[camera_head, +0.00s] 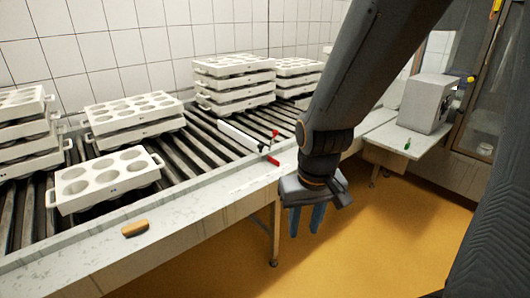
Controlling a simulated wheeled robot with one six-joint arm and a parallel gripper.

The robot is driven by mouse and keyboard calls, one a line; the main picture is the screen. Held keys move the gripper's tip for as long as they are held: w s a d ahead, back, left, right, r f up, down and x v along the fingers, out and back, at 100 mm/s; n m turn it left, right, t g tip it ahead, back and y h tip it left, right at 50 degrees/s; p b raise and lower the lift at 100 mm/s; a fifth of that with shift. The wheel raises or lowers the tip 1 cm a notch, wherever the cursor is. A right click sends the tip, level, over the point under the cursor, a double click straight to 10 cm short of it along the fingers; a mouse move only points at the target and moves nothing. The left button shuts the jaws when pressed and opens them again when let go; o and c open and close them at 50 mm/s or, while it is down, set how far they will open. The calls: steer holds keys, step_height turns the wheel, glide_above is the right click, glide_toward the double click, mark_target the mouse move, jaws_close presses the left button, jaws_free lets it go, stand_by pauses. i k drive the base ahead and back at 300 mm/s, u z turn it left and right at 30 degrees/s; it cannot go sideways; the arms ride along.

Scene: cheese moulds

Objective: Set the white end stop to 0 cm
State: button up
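The white end stop (238,137) is a pale bar lying across the roller conveyor, right of the middle of the line. At its near end, by the conveyor's front rail, are a red knob (275,133) and a red piece (272,160). A pale scale strip (256,183) lies on the front ledge just below it; its marks are too small to read. My gripper (306,222) points down in front of the ledge, over the floor, right of the end stop and apart from it. A gap shows between its blue fingers, with nothing in it.
Stacks of white moulds (234,85) stand on the rollers (205,155) behind and left of the end stop, with a single mould tray (104,180) near the front. A brown block (135,228) lies on the ledge. A grey machine (427,103) stands on a side table.

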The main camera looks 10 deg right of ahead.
mark_target(259, 148)
steer(key=u, duration=0.4)
steer(key=i, duration=1.2)
steer(key=z, duration=0.7)
